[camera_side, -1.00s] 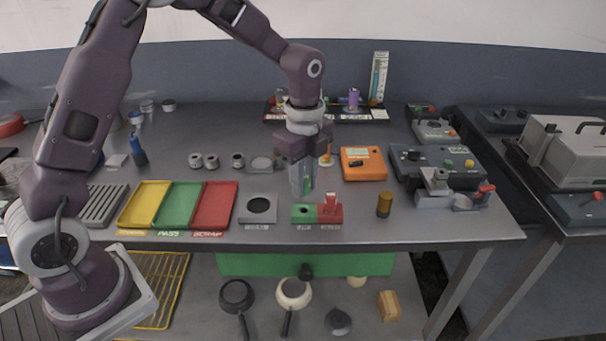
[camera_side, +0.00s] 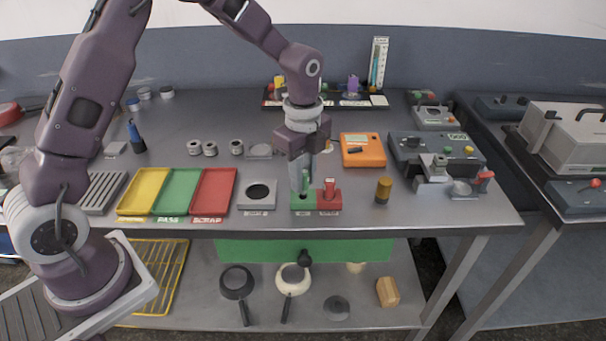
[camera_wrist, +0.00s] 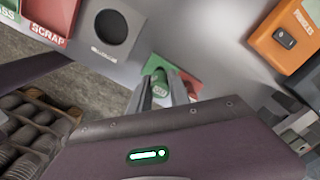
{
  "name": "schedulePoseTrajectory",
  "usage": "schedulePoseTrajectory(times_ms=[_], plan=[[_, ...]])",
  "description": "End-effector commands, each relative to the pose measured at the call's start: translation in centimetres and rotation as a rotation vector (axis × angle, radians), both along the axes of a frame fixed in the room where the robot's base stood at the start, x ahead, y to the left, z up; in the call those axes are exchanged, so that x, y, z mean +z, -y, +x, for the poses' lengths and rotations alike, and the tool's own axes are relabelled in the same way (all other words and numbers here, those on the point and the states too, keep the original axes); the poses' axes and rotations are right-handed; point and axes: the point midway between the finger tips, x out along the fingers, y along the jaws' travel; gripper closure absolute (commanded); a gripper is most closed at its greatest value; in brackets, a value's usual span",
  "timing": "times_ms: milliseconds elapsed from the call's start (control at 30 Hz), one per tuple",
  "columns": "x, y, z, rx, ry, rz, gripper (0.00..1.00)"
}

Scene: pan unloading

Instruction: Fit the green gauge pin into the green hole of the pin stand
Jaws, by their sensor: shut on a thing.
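The pin stand (camera_side: 330,203) is a small block with a green half on the left and a red half on the right. A red pin (camera_side: 329,187) stands upright in the red half. My gripper (camera_side: 301,187) points down over the green half and is shut on the green gauge pin (camera_side: 306,182), which is upright between the fingers. The wrist view shows the green pin (camera_wrist: 158,76) at the fingertips (camera_wrist: 160,90), over the green half. The fingers partly hide the green hole, so I cannot tell how far the pin's lower end is in it.
A grey block with a round hole (camera_side: 257,196) and the red tray (camera_side: 214,190) lie left of the stand. A brown-gold cylinder (camera_side: 383,190) stands to its right. An orange meter (camera_side: 362,150) lies behind. The table's front edge is close in front.

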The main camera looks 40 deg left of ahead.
Motion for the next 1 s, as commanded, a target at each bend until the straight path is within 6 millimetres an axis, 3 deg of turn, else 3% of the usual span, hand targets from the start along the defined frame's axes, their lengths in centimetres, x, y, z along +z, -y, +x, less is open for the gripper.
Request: schedulePoseTrajectory(times_ms=[1000], plan=[[-1.4, 0.0, 0.0, 0.001, -0.001, 0.000, 1.00]])
